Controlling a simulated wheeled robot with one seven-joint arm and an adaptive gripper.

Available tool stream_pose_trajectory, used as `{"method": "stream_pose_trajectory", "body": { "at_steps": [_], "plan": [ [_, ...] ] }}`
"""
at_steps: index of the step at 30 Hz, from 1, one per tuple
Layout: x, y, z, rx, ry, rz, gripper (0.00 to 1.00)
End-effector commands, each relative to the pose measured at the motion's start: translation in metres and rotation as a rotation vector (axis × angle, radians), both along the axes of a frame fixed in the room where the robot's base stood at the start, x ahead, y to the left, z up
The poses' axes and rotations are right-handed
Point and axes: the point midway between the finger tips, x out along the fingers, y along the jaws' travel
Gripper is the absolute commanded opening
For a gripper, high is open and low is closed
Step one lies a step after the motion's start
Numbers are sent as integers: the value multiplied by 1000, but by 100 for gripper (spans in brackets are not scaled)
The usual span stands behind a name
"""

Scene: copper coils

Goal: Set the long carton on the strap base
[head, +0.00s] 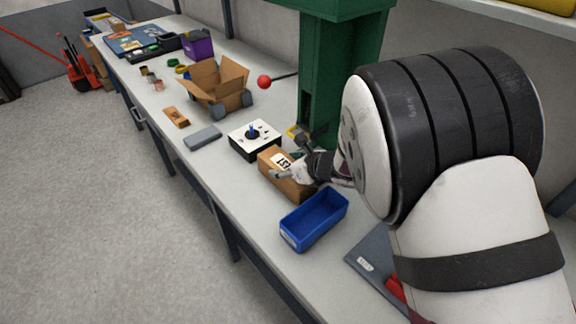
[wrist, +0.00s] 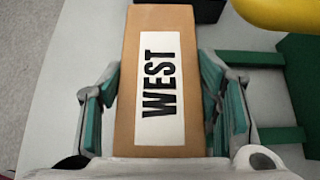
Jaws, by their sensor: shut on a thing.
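The long carton (head: 272,167) is a brown box with a white label, beside the green column in the head view. In the wrist view the carton (wrist: 163,22) lies lengthwise between the fingers, its label reading WEST. My gripper (head: 297,172) is shut on its sides, with teal finger pads on both sides in the wrist view (wrist: 163,105). I cannot tell whether the carton touches the bench. No part is clearly marked as the strap base; I cannot tell which thing it is.
A blue bin (head: 314,219) stands just in front of the carton. A grey block (head: 203,138), a small orange-brown box (head: 176,117) and an open cardboard box (head: 218,88) lie farther along the bench (head: 168,146).

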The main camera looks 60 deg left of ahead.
Motion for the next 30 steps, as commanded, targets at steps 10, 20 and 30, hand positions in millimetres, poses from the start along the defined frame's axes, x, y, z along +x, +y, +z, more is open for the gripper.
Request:
{"method": "stream_pose_trajectory", "body": {
  "at_steps": [10,20,30],
  "plan": [
    [0,0,-2,0,0,0,76],
    [0,0,-2,0,0,0,78],
    [7,-28,24,3,1,-4,78]
  ]
}}
